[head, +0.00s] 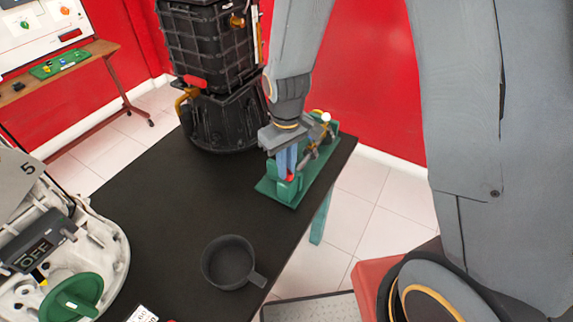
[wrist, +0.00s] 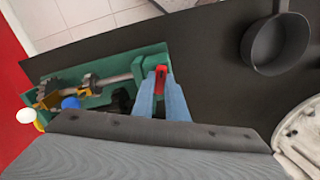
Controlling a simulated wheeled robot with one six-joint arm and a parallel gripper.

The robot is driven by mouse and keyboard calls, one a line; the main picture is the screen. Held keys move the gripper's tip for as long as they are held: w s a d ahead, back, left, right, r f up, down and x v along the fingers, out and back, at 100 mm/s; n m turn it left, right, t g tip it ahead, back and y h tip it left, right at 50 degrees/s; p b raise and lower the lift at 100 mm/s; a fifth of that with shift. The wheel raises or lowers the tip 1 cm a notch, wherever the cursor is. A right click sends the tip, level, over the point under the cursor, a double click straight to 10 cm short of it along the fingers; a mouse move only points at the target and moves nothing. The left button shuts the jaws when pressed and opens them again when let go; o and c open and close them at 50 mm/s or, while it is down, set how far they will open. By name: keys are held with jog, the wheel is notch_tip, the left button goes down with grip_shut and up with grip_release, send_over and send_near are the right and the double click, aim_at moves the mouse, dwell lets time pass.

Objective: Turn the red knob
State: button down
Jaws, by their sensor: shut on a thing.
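The red knob (wrist: 160,78) shows between the tips of my gripper (wrist: 161,86) in the wrist view. My gripper's blue fingers are closed on it from above. In the head view my gripper (head: 288,172) reaches down to the green trainer (head: 268,190), and a little of the red knob (head: 290,178) shows by the fingertips. The knob sits at one end of the green trainer's metal shaft (wrist: 112,80). The fingers hide part of the knob, so its turn angle is hard to tell.
The trainer stands on a black table (head: 165,215) near its right edge. A dark pan (head: 230,262) lies at the front of the table. A black engine (head: 215,85) stands behind. A white machine with a green knob (head: 72,298) is at the left. The table's middle is clear.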

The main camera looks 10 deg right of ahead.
jog(key=shift+m, duration=0.6)
jog(key=c, duration=1.8)
grip_release()
jog(key=shift+o, duration=0.2)
jog(key=shift+r, duration=0.1)
jog(key=shift+r+b, duration=0.75)
jog(key=shift+r, duration=3.1)
jog(key=s+d+m+t+b, duration=0.1)
jog(key=s+d+m, duration=0.3)
jog(key=d, duration=0.8)
jog(key=shift+s+d+m+b, duration=0.35)
jog(key=shift+s+b, duration=0.5)
jog(key=shift+s, duration=0.55)
